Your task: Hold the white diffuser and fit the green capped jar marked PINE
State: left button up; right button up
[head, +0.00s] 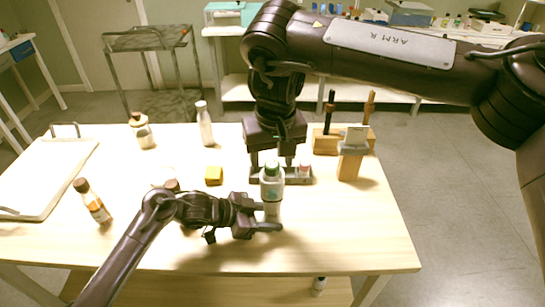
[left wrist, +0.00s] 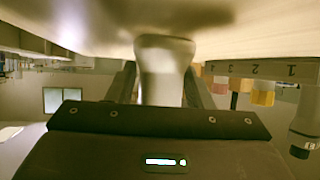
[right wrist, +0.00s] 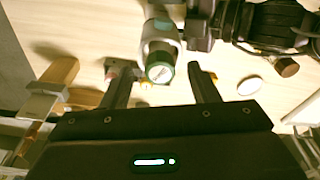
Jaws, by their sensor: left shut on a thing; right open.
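The white diffuser (head: 272,210) stands on the table, and it also shows in the left wrist view (left wrist: 165,70). My left gripper (head: 262,216) is shut on it from the side. The green capped jar (head: 272,181) appears upright directly above the diffuser; I cannot tell whether it is fully seated. In the right wrist view the jar's green cap (right wrist: 160,66) lies between the spread fingers, with gaps at both sides. My right gripper (head: 272,160) is open around or just behind the jar. The jar's marking is too small to read.
A grey rack (head: 296,181) with a red-topped jar (head: 304,169) stands behind. Its numbers show in the left wrist view (left wrist: 270,69). A wooden stand (head: 326,145) and wooden block (head: 349,164) are right. The front right table is clear.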

pick_arm(q)
jog(key=shift+f, duration=0.1)
pick_arm(e)
jog(key=shift+r, duration=0.1)
dwell(0.3)
jog(key=shift+r, duration=3.4)
pick_arm(q)
jog(key=o, duration=0.8)
jog(key=shift+o, duration=0.2)
